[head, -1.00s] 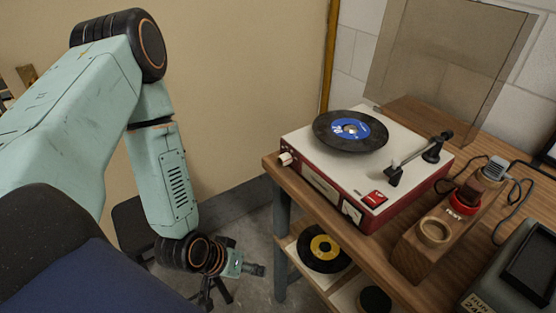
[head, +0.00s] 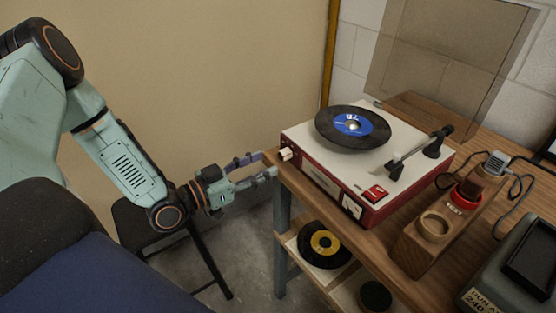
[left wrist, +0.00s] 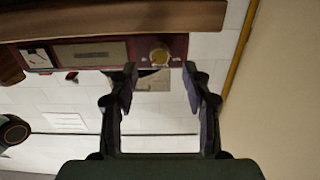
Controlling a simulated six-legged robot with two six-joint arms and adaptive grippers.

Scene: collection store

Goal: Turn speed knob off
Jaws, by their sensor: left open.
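The record player (head: 340,190) has a red body and a cream top. It stands on the wooden table with a black, blue-labelled record (head: 353,126) on it. A small cream knob (head: 286,154) sticks out of its front at the left corner. My left gripper (head: 267,165) is open and empty, its fingertips just left of the knob and at about its height. In the left wrist view, upside down, the round knob (left wrist: 160,55) shows straight ahead between the fingertips (left wrist: 160,72), apart from them. The right gripper is out of view.
The table edge (head: 330,215) runs just below the player's front. A red switch (head: 376,193) and a tonearm (head: 410,153) are on the player's top. A wooden block (head: 420,258) stands right. A yellow-labelled record (head: 324,244) sits on the shelf below. A folding stool (head: 150,240) stands under my arm.

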